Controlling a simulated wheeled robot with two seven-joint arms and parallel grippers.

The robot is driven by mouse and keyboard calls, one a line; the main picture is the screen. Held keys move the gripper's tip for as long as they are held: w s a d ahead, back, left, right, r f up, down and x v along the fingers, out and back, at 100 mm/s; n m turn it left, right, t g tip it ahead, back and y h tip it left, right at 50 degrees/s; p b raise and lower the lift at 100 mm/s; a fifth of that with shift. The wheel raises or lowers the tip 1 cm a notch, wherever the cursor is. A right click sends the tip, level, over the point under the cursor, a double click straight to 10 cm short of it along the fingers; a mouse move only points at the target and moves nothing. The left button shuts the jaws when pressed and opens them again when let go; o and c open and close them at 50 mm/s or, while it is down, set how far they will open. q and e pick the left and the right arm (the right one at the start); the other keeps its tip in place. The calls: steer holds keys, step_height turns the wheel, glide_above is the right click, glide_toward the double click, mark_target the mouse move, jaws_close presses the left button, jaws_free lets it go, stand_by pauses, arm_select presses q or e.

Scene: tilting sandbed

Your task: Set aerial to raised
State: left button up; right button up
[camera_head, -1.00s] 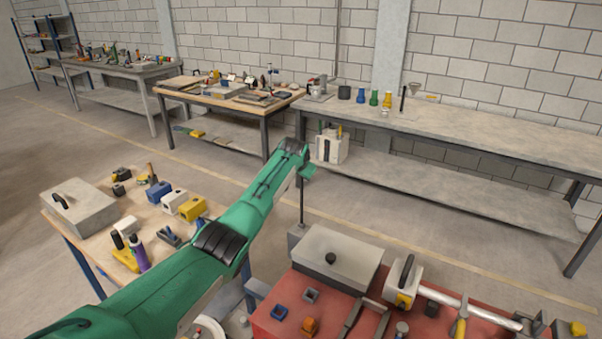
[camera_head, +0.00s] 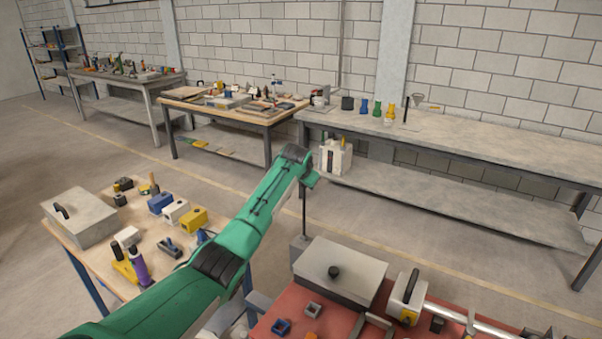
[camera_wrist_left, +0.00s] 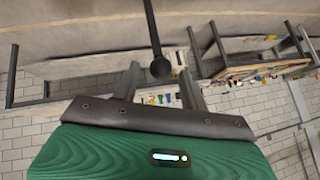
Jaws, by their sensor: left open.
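The aerial is a thin dark upright rod (camera_head: 303,212) rising from a small grey block beside the grey lidded box on the red bench. In the left wrist view the rod (camera_wrist_left: 152,28) ends in a round dark knob (camera_wrist_left: 160,69). My left gripper (camera_wrist_left: 159,76) is open, with the knob appearing in the gap between its two fingers. I cannot tell whether either finger touches it. In the head view my left gripper (camera_head: 308,176) is at the rod's upper end, which it hides. My right gripper is not in view.
The grey lidded box (camera_head: 352,262) with a black knob stands just right of the rod. The red bench (camera_head: 290,312) holds tools and small blocks. A wooden table (camera_head: 150,238) with blocks and bottles lies left, under my arm. Open floor lies behind the rod.

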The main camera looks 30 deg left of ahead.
arm_select(q)
steer(key=b+v, duration=0.3)
steer(key=v, duration=0.7)
steer(key=shift+r, duration=0.25)
steer(key=shift+s, duration=0.15)
